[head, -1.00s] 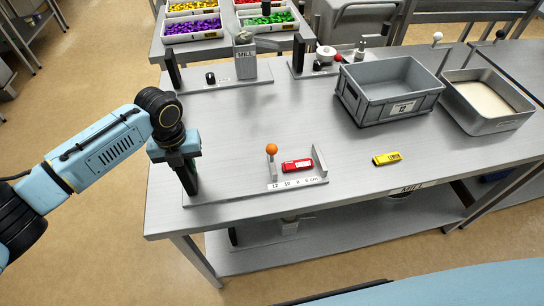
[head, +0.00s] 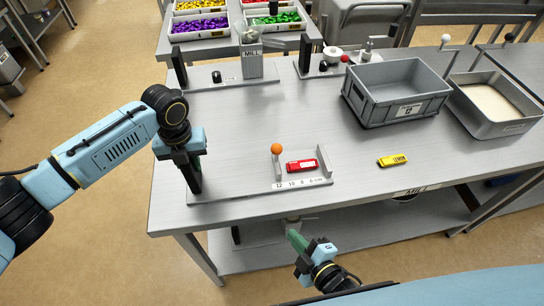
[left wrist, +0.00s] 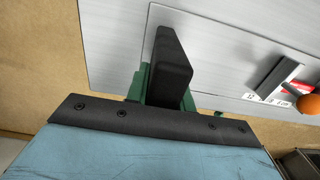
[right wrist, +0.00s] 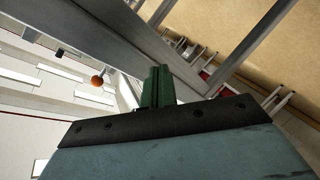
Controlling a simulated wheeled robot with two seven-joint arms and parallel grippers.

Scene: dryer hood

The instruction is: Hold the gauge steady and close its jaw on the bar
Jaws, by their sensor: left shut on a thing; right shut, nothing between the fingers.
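The gauge's metal base plate (head: 235,190) lies at the table's front left, with a centimetre scale (head: 296,183) along its front edge. Its jaw with an orange ball knob (head: 277,149) stands left of the red bar (head: 301,165); a fixed upright (head: 324,160) stands at the bar's right end. A gap shows between jaw and bar. My left gripper (head: 190,165) is shut on the gauge's black post, which also shows in the left wrist view (left wrist: 170,62). My right gripper (head: 294,236) is shut and empty, in front of the table edge. The knob also shows in the right wrist view (right wrist: 97,80).
A yellow bar (head: 393,160) lies to the right on the table. A grey crate (head: 397,110) and a metal tray (head: 500,122) stand at the back right. A mill (head: 250,62) stands at the back left. The table middle is clear.

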